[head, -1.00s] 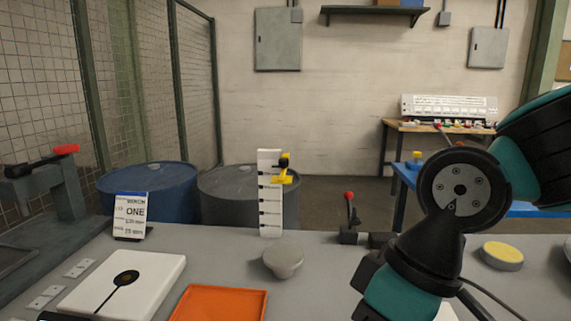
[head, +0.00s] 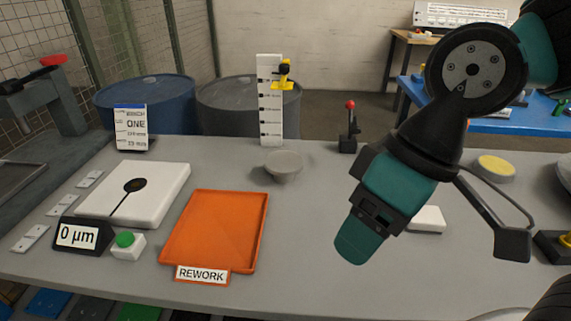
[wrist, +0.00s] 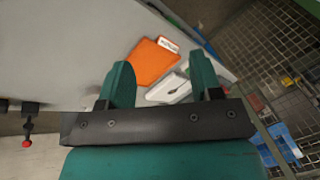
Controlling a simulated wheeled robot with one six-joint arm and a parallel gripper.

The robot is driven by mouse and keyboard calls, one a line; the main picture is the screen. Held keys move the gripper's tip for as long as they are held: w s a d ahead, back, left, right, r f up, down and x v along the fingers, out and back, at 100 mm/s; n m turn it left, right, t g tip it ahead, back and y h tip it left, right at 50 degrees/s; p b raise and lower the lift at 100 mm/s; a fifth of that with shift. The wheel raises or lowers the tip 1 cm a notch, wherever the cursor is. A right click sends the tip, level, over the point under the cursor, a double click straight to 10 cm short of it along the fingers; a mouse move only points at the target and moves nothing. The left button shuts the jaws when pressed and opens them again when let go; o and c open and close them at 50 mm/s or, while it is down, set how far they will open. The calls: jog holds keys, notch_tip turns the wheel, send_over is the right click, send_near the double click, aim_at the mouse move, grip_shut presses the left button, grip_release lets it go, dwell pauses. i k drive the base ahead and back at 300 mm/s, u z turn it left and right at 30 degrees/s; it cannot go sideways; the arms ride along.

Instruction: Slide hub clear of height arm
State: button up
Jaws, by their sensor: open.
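A grey round piece with a wide flat top (head: 283,165), which looks like the hub, stands on the grey bench in the head view. Just behind it stands a white upright height scale (head: 269,100) with a yellow and black pointer arm (head: 283,76). The pointer arm is high on the scale, well above the hub's top; the exact gap in depth is unclear. My gripper (wrist: 163,80) is open and empty in the wrist view, its two teal fingers apart. In the head view it hangs over the bench, right of and nearer than the hub.
An orange REWORK tray (head: 215,232) lies in front of the hub. A white plate (head: 150,200), a 0 µm display (head: 80,235) and a green button (head: 124,240) are to the left. A red-knobbed lever (head: 349,128) stands right of the scale. Bench between tray and gripper is clear.

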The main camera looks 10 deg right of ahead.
aim_at(284, 164)
jog(key=z, duration=0.05)
jog(key=k, duration=1.1)
jog(key=u, duration=1.25)
jog(key=i, duration=1.4)
jog(key=z, duration=0.75)
jog(key=i, duration=0.4)
jog(key=z, duration=0.5)
